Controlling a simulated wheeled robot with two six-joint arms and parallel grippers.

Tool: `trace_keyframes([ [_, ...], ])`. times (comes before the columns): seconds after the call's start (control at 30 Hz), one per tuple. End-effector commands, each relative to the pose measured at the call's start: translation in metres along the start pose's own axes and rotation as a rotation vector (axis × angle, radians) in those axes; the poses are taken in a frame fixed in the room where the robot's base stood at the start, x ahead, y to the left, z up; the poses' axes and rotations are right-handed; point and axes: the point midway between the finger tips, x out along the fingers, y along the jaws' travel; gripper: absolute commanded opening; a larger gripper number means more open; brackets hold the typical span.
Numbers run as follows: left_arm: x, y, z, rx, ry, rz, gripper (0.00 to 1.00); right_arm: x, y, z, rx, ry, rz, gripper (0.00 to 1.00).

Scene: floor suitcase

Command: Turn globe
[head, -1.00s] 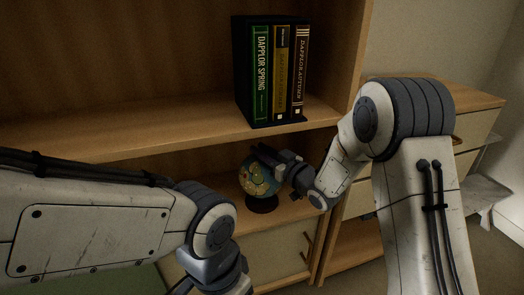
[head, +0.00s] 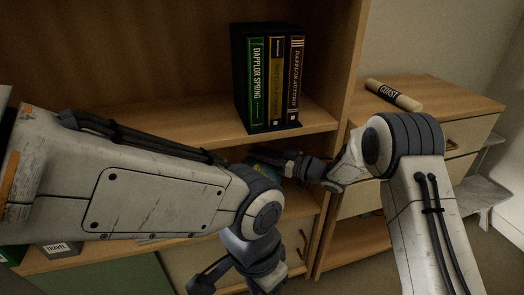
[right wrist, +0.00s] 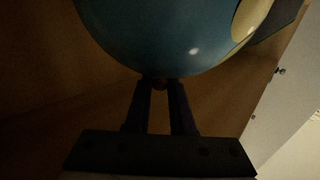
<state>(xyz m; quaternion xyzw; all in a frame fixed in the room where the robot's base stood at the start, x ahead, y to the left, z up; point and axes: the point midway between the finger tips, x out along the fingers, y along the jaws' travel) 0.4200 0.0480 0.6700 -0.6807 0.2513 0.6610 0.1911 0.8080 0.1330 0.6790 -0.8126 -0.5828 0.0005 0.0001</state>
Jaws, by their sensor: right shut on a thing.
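The globe is blue and yellow. In the head view only a small part of the globe (head: 266,157) shows, on the lower shelf behind my left arm. In the right wrist view the globe (right wrist: 170,35) fills the upper middle, close to the camera. My right gripper (head: 272,160) reaches in from the right at the globe. In the right wrist view its fingers (right wrist: 160,84) are close together at the globe's edge, with a small reddish piece between the tips. My left gripper (head: 235,284) hangs low in front of the cabinet, partly cut off by the picture's bottom edge, apart from the globe.
Several books (head: 272,82) stand in a black holder on the shelf above the globe. A rolled tube (head: 393,95) lies on the dresser (head: 450,100) at the right. A dark box (head: 58,250) sits at the lower left. The shelf edge (head: 200,138) runs above the globe.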

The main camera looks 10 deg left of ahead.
Motion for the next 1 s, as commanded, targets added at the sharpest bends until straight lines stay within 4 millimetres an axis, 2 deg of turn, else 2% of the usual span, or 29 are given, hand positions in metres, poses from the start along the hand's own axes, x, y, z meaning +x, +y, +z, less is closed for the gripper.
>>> trace_keyframes([
  [0.1,0.0,0.0,0.0,0.0,0.0,0.0,0.5,0.0,0.0,0.0,-0.001,0.0,0.0,0.0],
  [0.13,0.0,0.0,0.0,0.0,0.0,0.0,0.5,0.0,0.0,0.0,-0.001,0.0,0.0,0.26],
  [0.2,0.0,0.0,0.0,0.0,0.0,0.0,0.5,0.0,0.0,0.0,-0.001,0.0,0.0,0.49],
  [0.57,-0.001,0.0,0.0,0.0,0.0,0.0,0.5,-0.004,0.001,-0.001,-0.001,0.0,0.003,0.49],
  [0.67,-0.005,0.0,0.0,0.0,0.0,0.0,0.5,-0.015,0.001,-0.002,0.0,0.0,0.005,0.49],
  [1.0,-0.022,0.002,-0.001,0.0,0.0,0.0,0.5,-0.081,0.001,-0.002,0.002,-0.001,0.006,0.49],
])
